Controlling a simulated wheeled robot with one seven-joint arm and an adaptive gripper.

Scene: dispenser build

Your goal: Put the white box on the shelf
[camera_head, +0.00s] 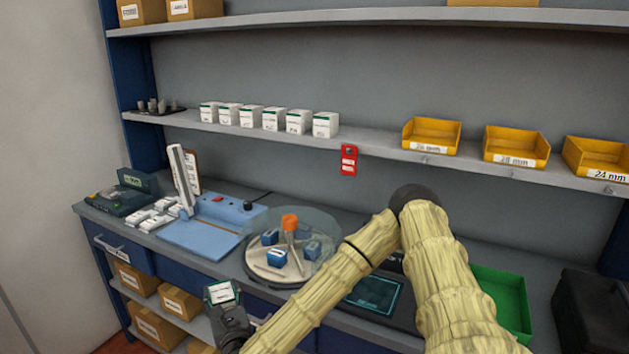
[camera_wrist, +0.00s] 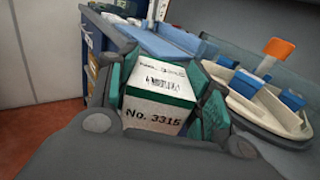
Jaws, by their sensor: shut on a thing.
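A white box with a green band, marked "No. 3315" (camera_wrist: 158,108), sits between the fingers of my gripper (camera_wrist: 160,115) in the wrist view. My gripper is shut on it, with a finger against each side. In the head view the box (camera_head: 221,293) shows at the end of my arm, low in front of the counter, with my gripper (camera_head: 226,305) around it. The shelf (camera_head: 380,147) runs along the wall above the counter. A row of several similar white boxes (camera_head: 270,118) stands on its left half.
Yellow bins (camera_head: 432,135) stand on the shelf's right half, and a red tag (camera_head: 349,160) hangs at its edge. On the counter are a blue device (camera_head: 205,232), a round carousel under a clear cover (camera_head: 290,255) and a green tray (camera_head: 505,295). Bare shelf lies between boxes and bins.

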